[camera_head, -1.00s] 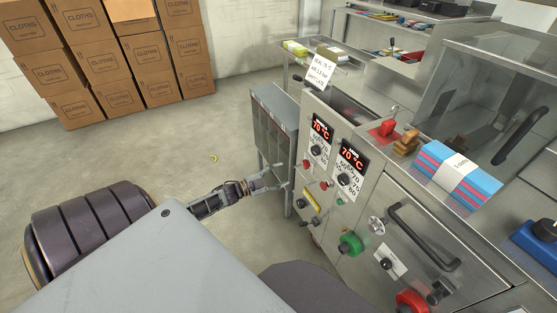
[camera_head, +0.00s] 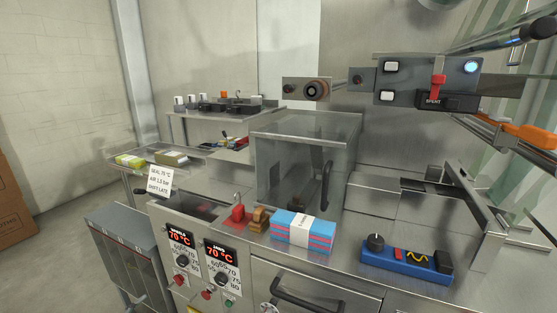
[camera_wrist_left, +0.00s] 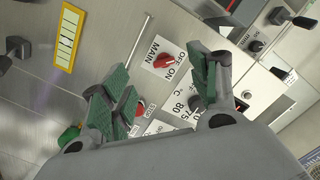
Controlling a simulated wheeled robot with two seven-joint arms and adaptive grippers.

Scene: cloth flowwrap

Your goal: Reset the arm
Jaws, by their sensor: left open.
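My left gripper (camera_wrist_left: 160,88) shows only in the left wrist view. Its two green-padded fingers are spread apart with nothing between them. It is in front of a steel machine panel, and behind the fingers are a red MAIN knob (camera_wrist_left: 164,62) marked ON and OFF and a red stop button (camera_wrist_left: 140,108). I cannot tell whether a finger touches the panel. Neither gripper nor arm shows in the head view, and the right gripper is in no view.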

